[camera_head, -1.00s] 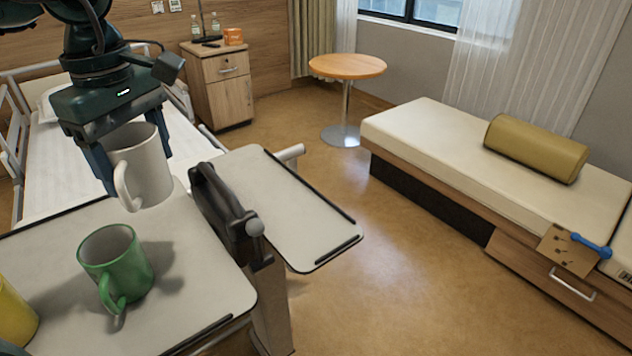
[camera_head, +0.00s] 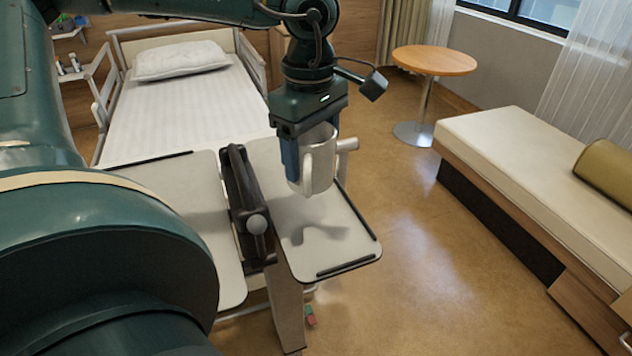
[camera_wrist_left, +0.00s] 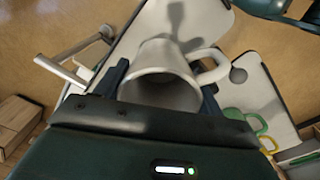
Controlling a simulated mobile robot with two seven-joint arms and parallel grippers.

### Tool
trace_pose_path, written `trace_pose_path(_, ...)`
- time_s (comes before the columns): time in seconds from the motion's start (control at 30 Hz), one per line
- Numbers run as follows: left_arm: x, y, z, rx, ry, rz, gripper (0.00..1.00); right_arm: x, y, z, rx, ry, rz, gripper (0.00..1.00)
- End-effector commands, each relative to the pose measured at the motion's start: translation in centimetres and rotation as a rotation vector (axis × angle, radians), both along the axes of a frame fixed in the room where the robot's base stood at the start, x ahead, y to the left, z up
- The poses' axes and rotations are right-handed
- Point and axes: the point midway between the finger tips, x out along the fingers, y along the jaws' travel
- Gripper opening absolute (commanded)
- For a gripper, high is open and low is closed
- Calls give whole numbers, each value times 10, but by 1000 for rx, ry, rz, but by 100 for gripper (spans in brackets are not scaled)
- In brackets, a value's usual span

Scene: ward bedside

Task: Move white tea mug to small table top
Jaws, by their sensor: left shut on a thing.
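The white tea mug (camera_head: 320,170) is upright in my left gripper (camera_head: 308,158), whose fingers are shut on it. In the head view it is held above the small table top (camera_head: 296,245), the narrower right-hand panel of the overbed table. A shadow falls on the panel below, with a gap under the mug. In the left wrist view the mug (camera_wrist_left: 160,88) sits between both fingers, its handle to the right. The small top (camera_wrist_left: 150,32) shows behind it and looks bare. My right gripper is not in view.
The larger table top (camera_head: 190,205) lies left of a dark raised bracket (camera_head: 245,195). A green mug (camera_wrist_left: 253,119) and a yellow mug (camera_wrist_left: 268,143) show in the wrist view. The bed (camera_head: 180,110), round table (camera_head: 434,60) and bench (camera_head: 530,150) stand farther off.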

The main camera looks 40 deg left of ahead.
Motion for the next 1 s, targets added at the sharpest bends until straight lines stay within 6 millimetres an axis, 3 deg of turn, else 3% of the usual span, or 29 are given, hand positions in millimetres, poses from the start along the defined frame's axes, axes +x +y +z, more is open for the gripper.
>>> trace_pose_path(0.1, 0, 0, -19, -1, 1, 0, 39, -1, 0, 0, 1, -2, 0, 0)
trace_pose_path(0.27, 0, 0, -31, -1, -1, -1, 39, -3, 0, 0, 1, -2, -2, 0)
trace_pose_path(0.5, 0, 0, -62, -1, 0, 0, 39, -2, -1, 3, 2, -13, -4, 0)
trace_pose_path(0.9, 1, 0, -70, 0, -4, 0, 39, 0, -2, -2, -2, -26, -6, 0)
trace_pose_path(0.93, 0, 0, -68, 0, -3, 0, 71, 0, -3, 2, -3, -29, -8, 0)
trace_pose_path(1.0, 0, 0, -67, 0, -2, 0, 77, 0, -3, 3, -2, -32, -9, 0)
